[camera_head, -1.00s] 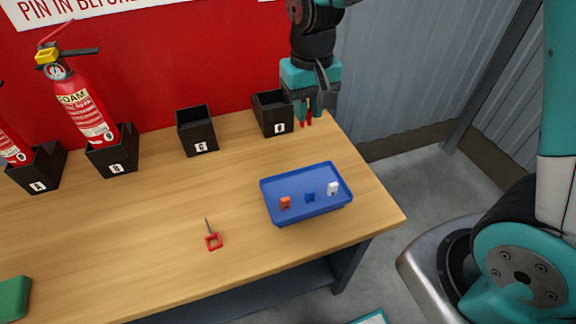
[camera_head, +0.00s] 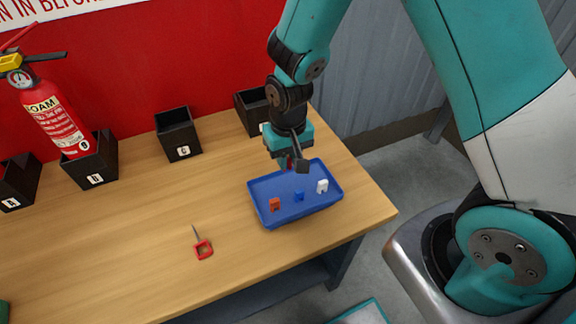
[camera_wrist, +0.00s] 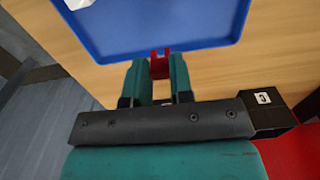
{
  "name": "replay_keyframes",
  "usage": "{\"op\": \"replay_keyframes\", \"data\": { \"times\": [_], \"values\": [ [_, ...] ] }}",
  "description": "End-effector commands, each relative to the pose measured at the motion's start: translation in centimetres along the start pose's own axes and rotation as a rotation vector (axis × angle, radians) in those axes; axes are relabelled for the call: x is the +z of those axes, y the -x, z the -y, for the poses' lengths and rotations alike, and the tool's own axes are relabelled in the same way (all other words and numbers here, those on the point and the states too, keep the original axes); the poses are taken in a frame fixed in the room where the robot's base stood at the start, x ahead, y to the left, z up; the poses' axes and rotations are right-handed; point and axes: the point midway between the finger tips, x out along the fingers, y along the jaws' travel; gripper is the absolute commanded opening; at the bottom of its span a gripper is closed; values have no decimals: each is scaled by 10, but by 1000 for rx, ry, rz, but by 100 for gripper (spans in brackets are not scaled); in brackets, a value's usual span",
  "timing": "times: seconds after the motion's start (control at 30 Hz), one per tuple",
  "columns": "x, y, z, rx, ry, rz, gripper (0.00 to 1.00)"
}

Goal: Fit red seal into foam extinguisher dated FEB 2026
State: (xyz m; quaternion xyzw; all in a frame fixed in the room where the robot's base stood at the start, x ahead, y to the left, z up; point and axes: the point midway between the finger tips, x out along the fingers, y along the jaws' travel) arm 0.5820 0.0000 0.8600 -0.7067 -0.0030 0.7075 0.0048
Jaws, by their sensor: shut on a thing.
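My gripper (camera_head: 289,161) is shut on a small red seal (camera_wrist: 160,64), just beyond the back edge of the blue tray. In the wrist view the seal sits between my two teal fingertips (camera_wrist: 158,74), close to the tray's rim. In the head view the seal is mostly hidden by the jaws. A red foam extinguisher (camera_head: 52,115) stands tilted in a black holder (camera_head: 92,165) at the left. A red pin with a square ring (camera_head: 203,249) lies on the table.
The blue tray (camera_head: 257,199) holds an orange seal (camera_head: 275,204), a blue seal (camera_head: 299,196) and a white seal (camera_head: 322,186). Empty black holders (camera_head: 178,133) and (camera_head: 250,110) stand along the red wall. Another holder (camera_head: 17,183) is at the left edge.

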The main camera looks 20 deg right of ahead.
Motion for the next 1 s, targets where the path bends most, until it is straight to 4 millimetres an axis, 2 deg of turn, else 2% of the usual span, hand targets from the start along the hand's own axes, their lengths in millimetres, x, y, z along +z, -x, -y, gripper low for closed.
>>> {"op": "replay_keyframes", "data": {
  "times": [0.1, 0.2, 0.6, 0.63, 0.73, 1.0],
  "values": [
    [1, -20, 0, 2, 0, 6, 0],
    [0, -31, 0, 1, 0, 3, 0],
    [0, -37, 0, 0, 0, 1, 0],
    [0, -37, 0, 0, 0, 1, 24],
    [0, -36, 0, 0, 0, 1, 47],
    [0, -35, 0, 0, 0, 1, 47]
  ]
}}
